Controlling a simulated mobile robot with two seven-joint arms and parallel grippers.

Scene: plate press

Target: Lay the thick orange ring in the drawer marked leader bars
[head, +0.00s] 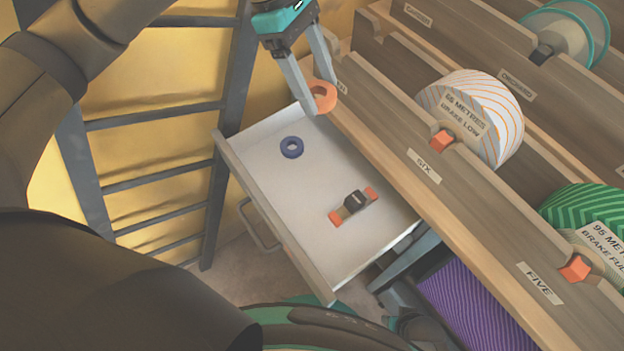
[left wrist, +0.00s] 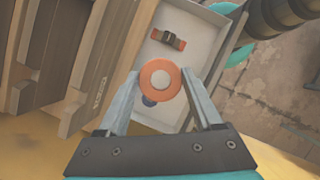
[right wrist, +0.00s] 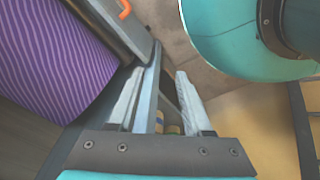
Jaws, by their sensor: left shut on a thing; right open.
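The thick orange ring (head: 322,96) is held between the fingertips of my left gripper (head: 318,92), above the far end of the open drawer (head: 330,245). In the left wrist view the orange ring (left wrist: 160,80) sits between the two fingers, with the drawer below it. The drawer is pale inside and holds a small dark blue ring (head: 291,147) and a black piece with orange ends (head: 353,206). I cannot see a label on the drawer front. My right gripper (right wrist: 155,95) is open and empty, low beside a purple striped roll (right wrist: 50,60).
A wooden rack with labelled rails (head: 423,166) borders the drawer on the right and holds a white-orange roll (head: 475,115) and a green roll (head: 585,215). A dark ladder-like frame (head: 155,115) stands at the left. Drawer floor between the small things is free.

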